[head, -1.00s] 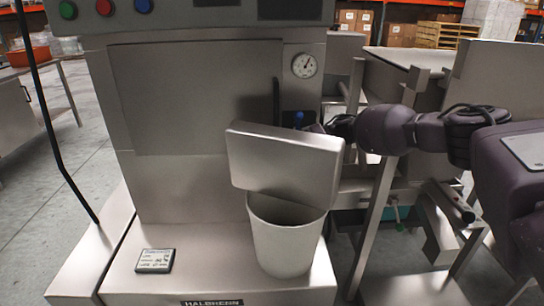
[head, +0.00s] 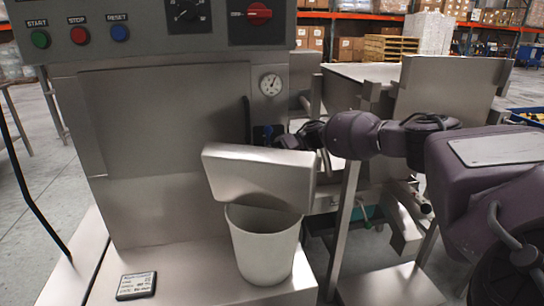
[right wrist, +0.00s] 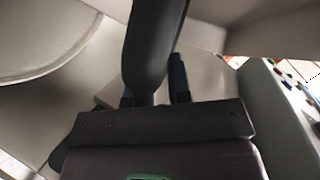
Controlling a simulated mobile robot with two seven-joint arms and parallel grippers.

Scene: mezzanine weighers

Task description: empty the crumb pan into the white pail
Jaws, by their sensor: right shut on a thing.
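The crumb pan (head: 258,178) is a plain grey metal box in the head view, held tilted just above the white pail's mouth. The white pail (head: 265,252) stands upright on the machine's low metal ledge. The pan covers the back of its opening. The pan's inside and any crumbs are hidden. My left gripper is not in view.
A metal frame (head: 345,235) stands close to the right.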

